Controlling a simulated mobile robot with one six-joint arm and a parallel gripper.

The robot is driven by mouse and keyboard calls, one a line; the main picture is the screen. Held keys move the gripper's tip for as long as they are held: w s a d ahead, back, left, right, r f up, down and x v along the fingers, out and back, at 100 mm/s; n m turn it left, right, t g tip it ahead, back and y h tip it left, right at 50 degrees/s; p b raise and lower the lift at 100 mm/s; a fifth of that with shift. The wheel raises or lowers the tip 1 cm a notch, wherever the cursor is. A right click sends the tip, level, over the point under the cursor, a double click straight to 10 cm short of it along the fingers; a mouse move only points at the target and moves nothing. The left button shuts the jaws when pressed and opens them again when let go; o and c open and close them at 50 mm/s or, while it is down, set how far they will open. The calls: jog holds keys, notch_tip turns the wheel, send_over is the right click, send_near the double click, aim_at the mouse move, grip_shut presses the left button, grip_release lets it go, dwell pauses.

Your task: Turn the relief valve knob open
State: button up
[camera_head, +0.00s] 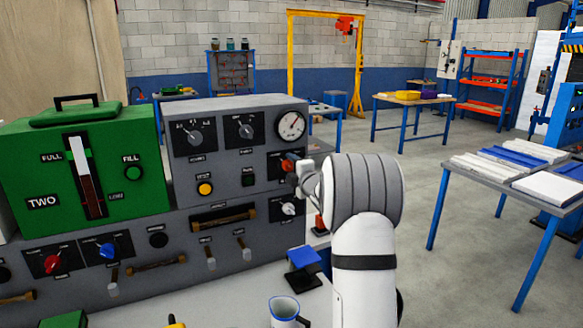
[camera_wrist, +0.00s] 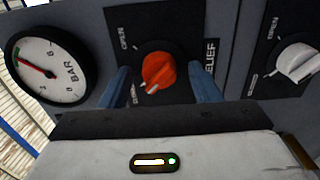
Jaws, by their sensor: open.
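The relief valve knob (camera_wrist: 158,71) is orange and sits on a black plate marked RELIEF and OPEN in the wrist view. Its white pointer mark faces the lower left, away from the OPEN word at the upper left. My gripper (camera_wrist: 160,79) is open, with one blue finger on each side of the knob and visible gaps between fingers and knob. In the head view, my gripper (camera_head: 301,174) is at the right end of the grey panel, in front of the knob (camera_head: 288,161), which is partly hidden.
A round BAR gauge (camera_wrist: 48,68) is left of the knob in the wrist view, and a white knob (camera_wrist: 298,62) is at the right. In the head view, the grey panel (camera_head: 262,172) carries several other knobs and switches. A green tank unit (camera_head: 35,165) stands at the left.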

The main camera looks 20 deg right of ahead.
jog(key=c, duration=1)
jog(key=shift+m, duration=0.4)
jog(key=m+b, duration=0.1)
jog(key=m, duration=0.2)
jog(key=shift+m, duration=0.4)
jog(key=m, duration=0.4)
jog(key=shift+m+p, duration=0.3)
jog(key=m+p, duration=0.1)
jog(key=m, duration=0.3)
jog(key=shift+r, duration=0.1)
jog(key=m+p, duration=0.1)
jog(key=m, duration=0.3)
jog(key=shift+m+p, duration=0.3)
jog(key=shift+p, duration=0.1)
